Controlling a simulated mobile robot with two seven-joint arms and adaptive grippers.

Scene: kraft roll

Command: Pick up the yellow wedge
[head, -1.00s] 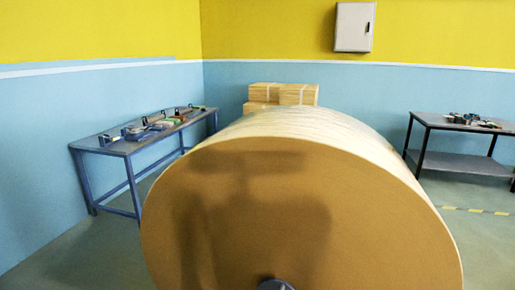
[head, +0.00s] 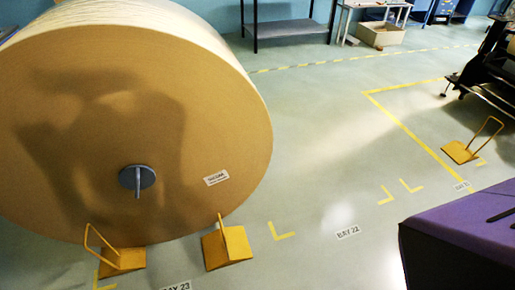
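Three yellow wedges with loop handles stand on the floor. One wedge (head: 122,262) is at the front left foot of the big kraft roll (head: 80,110). A second wedge (head: 228,248) is at the roll's lower right side, its handle seen nearly edge-on. Both look close against the roll; contact is hard to tell. A third wedge (head: 459,153) stands apart at the right, near a yellow floor line, with its handle leaning up to the right. Neither of my grippers is in view.
A purple-covered surface (head: 465,235) fills the lower right corner. A dark wheeled frame (head: 485,75) stands at the upper right. A grey bench (head: 290,28) and a box (head: 380,34) are at the back. The floor between the roll and the third wedge is open.

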